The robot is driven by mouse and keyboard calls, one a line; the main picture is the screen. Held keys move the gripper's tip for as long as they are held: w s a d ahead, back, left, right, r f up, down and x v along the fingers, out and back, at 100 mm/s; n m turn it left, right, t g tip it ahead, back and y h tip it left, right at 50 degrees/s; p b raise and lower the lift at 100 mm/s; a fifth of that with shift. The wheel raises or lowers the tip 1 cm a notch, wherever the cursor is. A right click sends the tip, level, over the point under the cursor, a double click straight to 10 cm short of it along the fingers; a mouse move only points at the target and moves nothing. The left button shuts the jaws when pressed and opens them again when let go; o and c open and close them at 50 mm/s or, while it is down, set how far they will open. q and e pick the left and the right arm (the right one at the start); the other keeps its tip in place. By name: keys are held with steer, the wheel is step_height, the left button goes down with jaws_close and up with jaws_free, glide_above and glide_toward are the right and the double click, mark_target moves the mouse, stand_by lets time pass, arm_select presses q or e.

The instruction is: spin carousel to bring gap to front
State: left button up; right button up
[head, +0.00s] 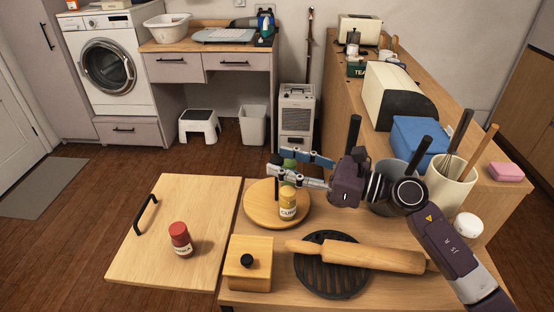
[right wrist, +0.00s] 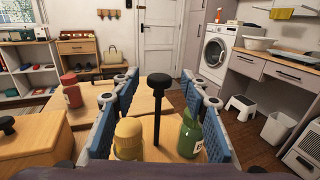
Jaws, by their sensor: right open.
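The carousel (head: 262,214) is a round wooden turntable on the counter in the head view. A yellow-capped jar (head: 287,206) stands upright at its front right, with a green jar (head: 289,165) behind, partly hidden by my gripper. In the right wrist view a black post with a round knob (right wrist: 158,82) rises between the yellow jar (right wrist: 128,140) and the green jar (right wrist: 190,133). My right gripper (head: 276,168) is open above the carousel, its blue-padded fingers either side of the post; I cannot tell whether they touch it. A red jar (head: 181,240) stands off the carousel. My left gripper is out of view.
The red jar is on a wooden board (head: 150,262) with a black handle. A knobbed wooden box (head: 249,262), a rolling pin (head: 360,257) and a black trivet (head: 318,276) lie in front. A utensil crock (head: 448,188) and blue box (head: 418,137) stand right.

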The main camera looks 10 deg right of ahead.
steer(key=v, duration=0.9)
steer(key=shift+s+d, duration=0.25)
steer(key=shift+d, duration=0.05)
steer(key=shift+r, duration=0.1)
